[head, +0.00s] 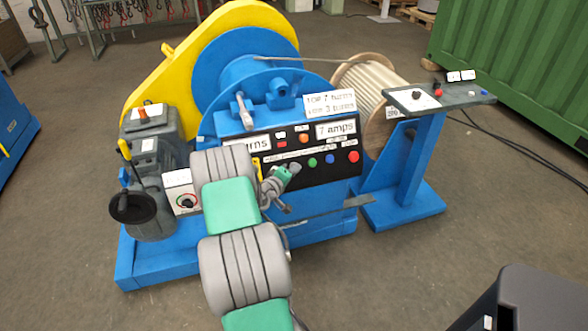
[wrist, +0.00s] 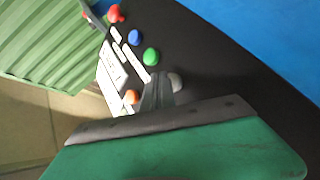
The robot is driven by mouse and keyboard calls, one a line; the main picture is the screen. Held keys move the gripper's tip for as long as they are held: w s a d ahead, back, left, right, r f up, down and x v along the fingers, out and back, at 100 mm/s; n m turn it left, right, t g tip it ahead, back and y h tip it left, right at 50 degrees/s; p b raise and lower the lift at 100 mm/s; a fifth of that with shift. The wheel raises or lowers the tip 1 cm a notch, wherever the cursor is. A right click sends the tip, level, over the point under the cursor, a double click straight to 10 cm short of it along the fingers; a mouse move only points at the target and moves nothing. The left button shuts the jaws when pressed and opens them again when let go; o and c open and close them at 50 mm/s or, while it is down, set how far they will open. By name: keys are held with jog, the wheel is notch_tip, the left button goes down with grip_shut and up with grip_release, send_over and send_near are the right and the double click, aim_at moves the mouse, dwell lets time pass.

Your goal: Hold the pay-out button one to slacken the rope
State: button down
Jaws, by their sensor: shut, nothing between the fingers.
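A black control panel (head: 335,172) on the blue winch carries a green button (head: 312,162), a blue button (head: 329,159), a large red button (head: 353,157) and an orange one (head: 303,138). Their small labels are unreadable, so I cannot tell which is pay-out button one. My gripper (head: 293,168) is shut and empty at the panel, left of the green button. In the wrist view its fingertips (wrist: 157,88) are beside a pale grey button (wrist: 175,82), partly covering it; contact is unclear. The rope (head: 290,59) runs from the blue drum to a wooden reel (head: 375,90).
A blue pedestal with a grey control shelf (head: 440,97) stands at the right. A grey motor (head: 150,150) and a yellow guard (head: 180,65) are at the left. A green container (head: 520,60) stands behind.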

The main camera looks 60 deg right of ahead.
jog(key=shift+w+d+f+b, duration=0.2)
jog(key=shift+w+d+b, duration=0.1)
jog(key=shift+b, duration=0.15)
dwell(1.7)
dwell(0.9)
jog(key=shift+s+a+r+p, duration=0.4)
jog(key=shift+s+a+p, duration=0.05)
jog(key=shift+s+a, duration=0.15)
jog(key=s+a+r+p, duration=0.2)
jog(key=s+a, duration=0.1)
jog(key=shift+s+r, duration=0.1)
dwell(0.5)
